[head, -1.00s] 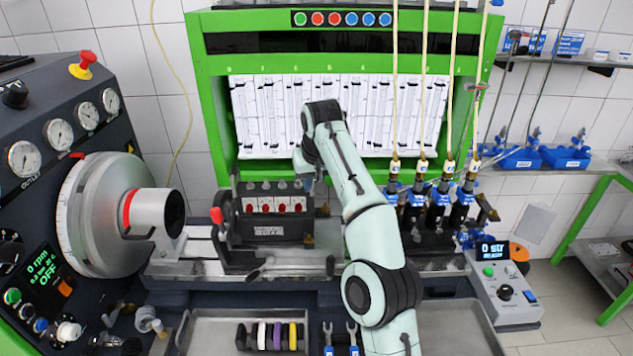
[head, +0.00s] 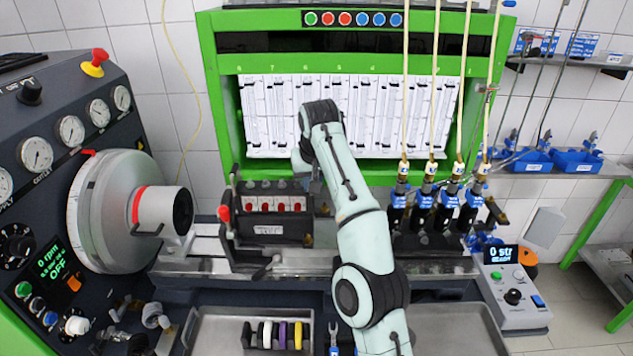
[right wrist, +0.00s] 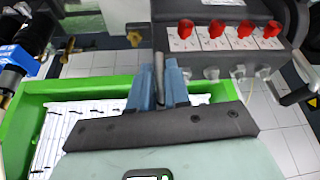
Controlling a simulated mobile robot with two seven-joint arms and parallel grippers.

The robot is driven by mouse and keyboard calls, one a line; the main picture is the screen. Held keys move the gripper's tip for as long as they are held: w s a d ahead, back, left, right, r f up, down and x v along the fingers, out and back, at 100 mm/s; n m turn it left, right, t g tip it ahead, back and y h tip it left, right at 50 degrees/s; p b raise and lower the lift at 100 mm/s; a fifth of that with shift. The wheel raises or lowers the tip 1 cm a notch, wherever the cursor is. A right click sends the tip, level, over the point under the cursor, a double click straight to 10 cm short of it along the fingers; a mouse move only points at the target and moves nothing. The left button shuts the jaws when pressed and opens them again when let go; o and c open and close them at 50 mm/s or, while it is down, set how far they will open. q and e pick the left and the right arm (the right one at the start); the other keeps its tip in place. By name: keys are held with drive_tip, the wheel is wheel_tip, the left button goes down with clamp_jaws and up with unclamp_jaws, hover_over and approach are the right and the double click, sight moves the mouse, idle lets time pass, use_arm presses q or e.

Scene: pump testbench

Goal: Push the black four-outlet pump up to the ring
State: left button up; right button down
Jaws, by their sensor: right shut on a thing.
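The black four-outlet pump (head: 268,228) stands on the bench rail, with a row of red caps on its front. It also shows at the top right of the right wrist view (right wrist: 225,60). The red ring (head: 137,205) is around the silver drive hub at the left, and a gap separates the hub's open mouth from the pump. My right gripper (head: 312,184) is at the pump's right end, mostly hidden by my arm. In the right wrist view its blue fingers (right wrist: 158,88) are shut on a grey metal pin (right wrist: 159,68) beside the pump body.
Several blue injectors (head: 423,205) with hoses stand right of my arm. A control box (head: 513,295) is at the far right. A tray (head: 215,325) with coloured rings (head: 282,335) lies in front. The green cabinet (head: 222,110) rises behind. A lever (head: 262,270) sticks out below the pump.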

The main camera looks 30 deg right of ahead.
drive_tip(key=shift+w+a, duration=0.1)
drive_tip(key=shift+a, duration=0.25)
drive_tip(key=c, duration=1)
unclamp_jaws()
drive_tip(key=shift+w+a, duration=0.1)
